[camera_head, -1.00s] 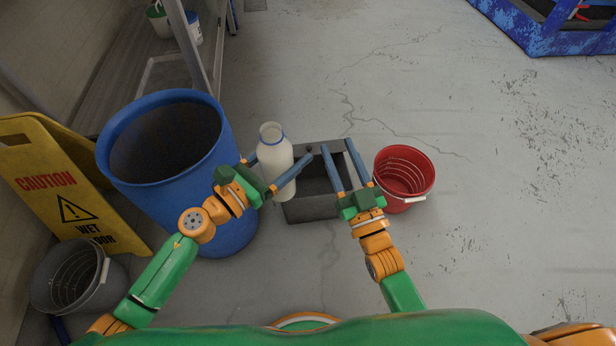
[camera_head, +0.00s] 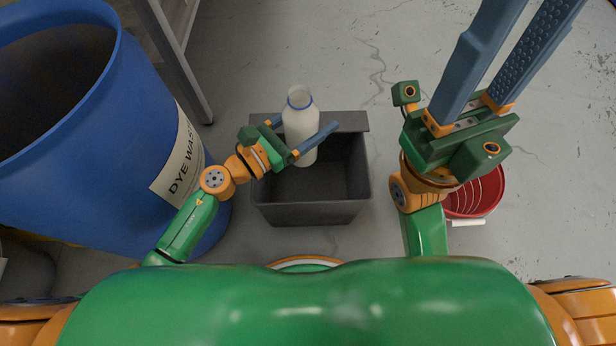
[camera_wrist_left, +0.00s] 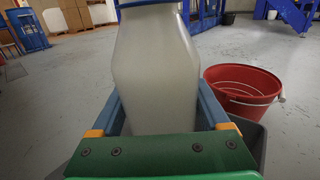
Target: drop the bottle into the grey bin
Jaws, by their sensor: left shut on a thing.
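A white bottle (camera_head: 300,122) with a blue ring at its neck is upright in my left gripper (camera_head: 306,138), whose fingers are shut around its sides. In the head view it shows over the back part of the open grey bin (camera_head: 313,214); its height above the bin is hard to judge. The bottle (camera_wrist_left: 158,70) fills the middle of the left wrist view between the blue fingers, with a bit of the grey bin (camera_wrist_left: 254,142) below right. My right gripper (camera_head: 525,45) is open and empty, raised at the right, its two long blue fingers apart.
A large blue dye waste barrel (camera_head: 120,130) stands left of the bin. A red bucket (camera_head: 478,200) stands to the right, partly behind my right arm, and shows in the wrist view (camera_wrist_left: 243,92). A metal frame leg (camera_head: 185,60) stands behind. Floor beyond the bin is clear.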

